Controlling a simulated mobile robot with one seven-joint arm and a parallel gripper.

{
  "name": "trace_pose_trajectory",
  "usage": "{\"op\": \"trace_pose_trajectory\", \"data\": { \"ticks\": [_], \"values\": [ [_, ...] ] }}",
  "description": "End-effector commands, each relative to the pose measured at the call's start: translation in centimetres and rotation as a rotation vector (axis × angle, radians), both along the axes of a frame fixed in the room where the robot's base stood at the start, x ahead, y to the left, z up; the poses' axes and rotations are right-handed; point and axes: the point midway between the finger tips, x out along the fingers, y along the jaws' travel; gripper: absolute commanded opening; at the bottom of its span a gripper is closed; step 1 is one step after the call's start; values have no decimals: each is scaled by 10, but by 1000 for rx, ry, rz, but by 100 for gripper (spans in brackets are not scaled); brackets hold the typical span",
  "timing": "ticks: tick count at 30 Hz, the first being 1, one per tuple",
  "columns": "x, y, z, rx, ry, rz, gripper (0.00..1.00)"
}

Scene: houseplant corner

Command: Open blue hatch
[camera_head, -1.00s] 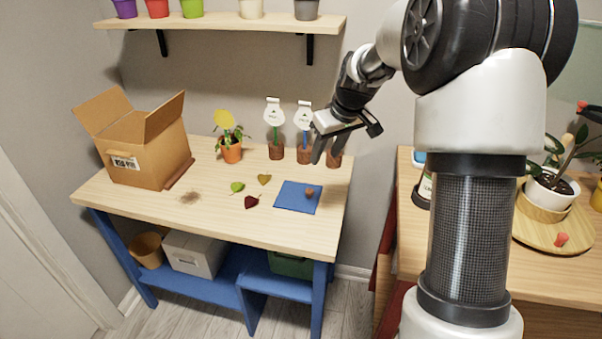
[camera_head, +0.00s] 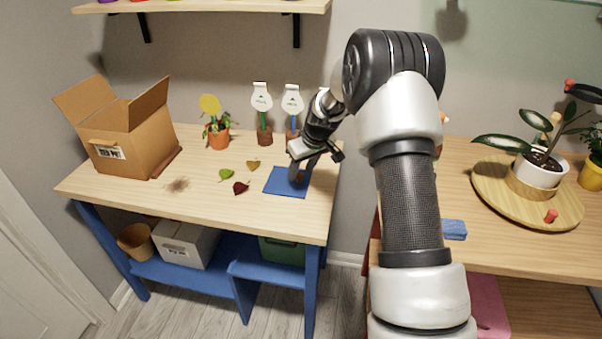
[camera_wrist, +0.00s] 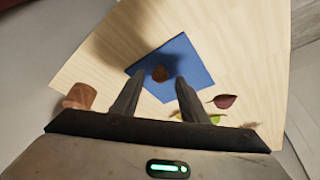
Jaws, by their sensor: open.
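The blue hatch (camera_head: 280,184) is a flat blue square lying closed in the wooden tabletop, near its front right; it also shows in the wrist view (camera_wrist: 190,58). A small round brown knob (camera_wrist: 159,73) sits on the hatch. My gripper (camera_head: 302,176) is above the hatch, pointing down. In the wrist view its two fingers (camera_wrist: 158,88) are spread apart, with the knob seen between and beyond their tips. The fingers partly hide the knob in the head view. I cannot tell the exact gap from fingertips to knob.
Three leaves, green (camera_head: 227,174), yellow (camera_head: 253,164) and dark red (camera_head: 241,188), lie left of the hatch. Brown pots with white tags (camera_head: 264,138) stand behind it. An open cardboard box (camera_head: 135,140) and a potted plant (camera_head: 219,140) are farther left.

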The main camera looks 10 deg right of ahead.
Motion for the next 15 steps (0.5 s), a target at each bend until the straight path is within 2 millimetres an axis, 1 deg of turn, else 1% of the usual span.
{"op": "trace_pose_trajectory", "data": {
  "ticks": [1, 4, 13, 15],
  "values": [
    [1, 1, -5, 0, 1, 0, 40],
    [4, 1, -9, 0, 0, 0, 40],
    [4, 1, -11, 0, 0, -1, 40],
    [4, 1, -11, 0, 0, -1, 28]
  ]
}}
